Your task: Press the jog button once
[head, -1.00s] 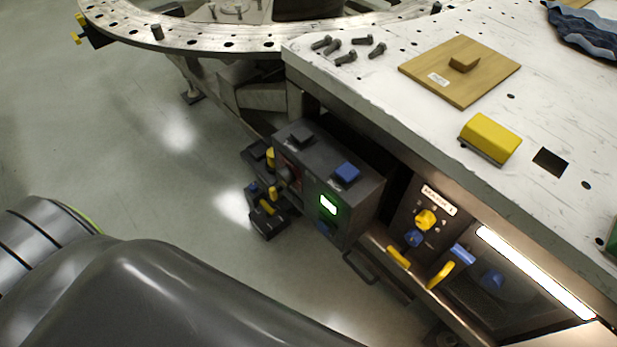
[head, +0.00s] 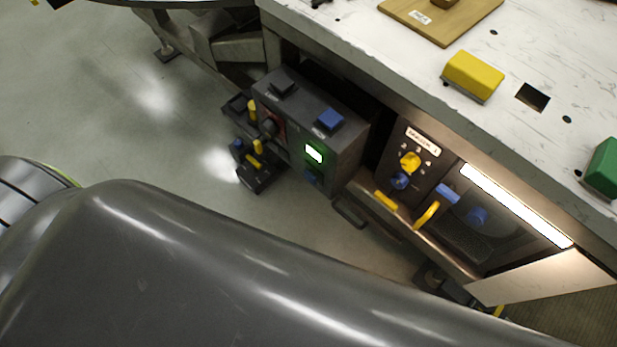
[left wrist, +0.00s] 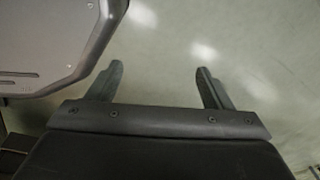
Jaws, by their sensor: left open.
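A dark control box (head: 342,155) hangs at the near side of the table. On its top are a blue button (head: 329,119) and a dark button (head: 282,87). Their labels are too small to read, so I cannot tell which is the jog button. A lit green display (head: 314,153) is on its front. My left gripper (left wrist: 160,75) is open and empty in the left wrist view, over bare floor. Neither gripper shows in the head view, only my grey arm link in the foreground.
A panel with a yellow knob (head: 410,161) and a lit glass-fronted bay (head: 490,228) are to the right of the box. Above them is the worn white table (head: 390,75) with a yellow block (head: 473,74) and a green block (head: 604,168). Bare floor (head: 120,130) lies left.

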